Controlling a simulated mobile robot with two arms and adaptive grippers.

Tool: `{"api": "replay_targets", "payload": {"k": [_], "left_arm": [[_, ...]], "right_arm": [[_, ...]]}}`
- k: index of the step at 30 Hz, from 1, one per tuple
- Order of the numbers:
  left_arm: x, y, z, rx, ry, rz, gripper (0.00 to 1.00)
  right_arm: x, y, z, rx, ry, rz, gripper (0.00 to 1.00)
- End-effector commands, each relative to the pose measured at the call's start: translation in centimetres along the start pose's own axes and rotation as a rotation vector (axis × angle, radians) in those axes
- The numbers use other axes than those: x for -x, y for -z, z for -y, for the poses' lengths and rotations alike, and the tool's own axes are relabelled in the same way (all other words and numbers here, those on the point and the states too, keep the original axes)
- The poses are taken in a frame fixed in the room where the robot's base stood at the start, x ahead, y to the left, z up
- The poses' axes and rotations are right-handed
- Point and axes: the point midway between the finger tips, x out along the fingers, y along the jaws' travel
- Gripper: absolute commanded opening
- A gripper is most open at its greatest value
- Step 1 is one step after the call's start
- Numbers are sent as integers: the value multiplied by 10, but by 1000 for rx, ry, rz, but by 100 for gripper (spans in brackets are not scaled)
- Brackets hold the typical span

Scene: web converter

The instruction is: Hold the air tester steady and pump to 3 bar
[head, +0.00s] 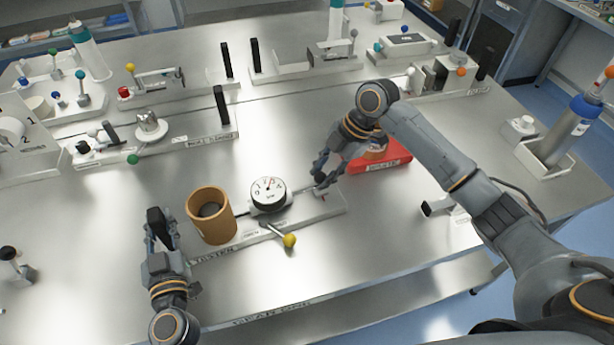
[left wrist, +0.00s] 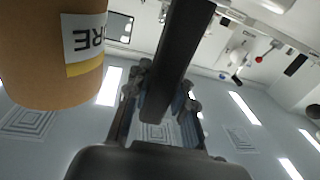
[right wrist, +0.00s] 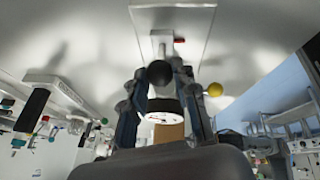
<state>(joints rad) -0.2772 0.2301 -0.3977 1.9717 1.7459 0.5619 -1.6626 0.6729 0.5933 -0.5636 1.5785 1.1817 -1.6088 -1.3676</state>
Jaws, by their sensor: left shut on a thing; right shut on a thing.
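The air tester's base (head: 330,208) lies on the bench with a white round gauge (head: 268,194) and a brown cylinder (head: 211,214) on it. The gauge needle is too small to read surely. A yellow-knobbed lever (head: 289,240) sticks out at its front. My left gripper (head: 160,230) is shut on a black upright handle (head: 155,218), left of the cylinder; the handle also fills the left wrist view (left wrist: 180,60). My right gripper (head: 322,182) is at the tester's right end, shut on a black ball knob (right wrist: 159,73), with the gauge (right wrist: 165,112) beyond it.
A red tray (head: 375,165) sits behind my right gripper. Several other fixtures with black handles, such as one at the left (head: 222,105), stand at the back. A blue cylinder in a holder (head: 545,145) is at the right. The bench front is clear.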

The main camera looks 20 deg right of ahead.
Motion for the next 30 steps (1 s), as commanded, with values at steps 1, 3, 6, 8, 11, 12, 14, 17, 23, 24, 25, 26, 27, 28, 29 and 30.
{"api": "replay_targets", "payload": {"k": [1,3,6,8,11,12,14,17,23,24,25,26,27,28,29,30], "left_arm": [[2,-10,2,-2,4,19,0],[2,-10,2,-2,4,19,0],[2,-10,2,-3,4,19,0],[2,-10,2,-3,4,19,0],[2,-10,2,-3,4,19,0],[2,-10,2,-3,4,18,0],[2,-10,2,-3,4,18,0],[2,-10,1,-3,4,18,0],[2,-9,1,-4,2,18,0],[2,-9,1,-3,2,19,0],[2,-9,1,-3,2,18,0],[2,-9,1,-3,2,19,0],[2,-9,1,-3,2,19,0],[2,-9,1,-3,2,19,0],[2,-9,1,-3,2,19,0],[2,-9,1,-3,2,19,0]], "right_arm": [[1,-7,2,-6,4,8,0],[1,-8,3,-6,4,8,0],[1,-8,2,-5,3,8,0],[1,-8,2,-6,3,9,0],[1,-8,2,-6,3,8,37],[1,-8,2,-5,3,8,45],[1,-7,2,-5,2,7,52],[1,-7,2,-4,1,6,52],[3,-6,1,-2,0,5,52],[5,-6,1,-2,-1,5,52],[7,-6,1,-2,-2,5,52],[11,-6,1,-2,-3,5,52],[16,-6,1,-1,-4,5,52],[22,-6,1,-1,-4,6,52],[27,-6,1,-1,-4,7,52],[36,-7,1,-1,-6,7,52]]}}
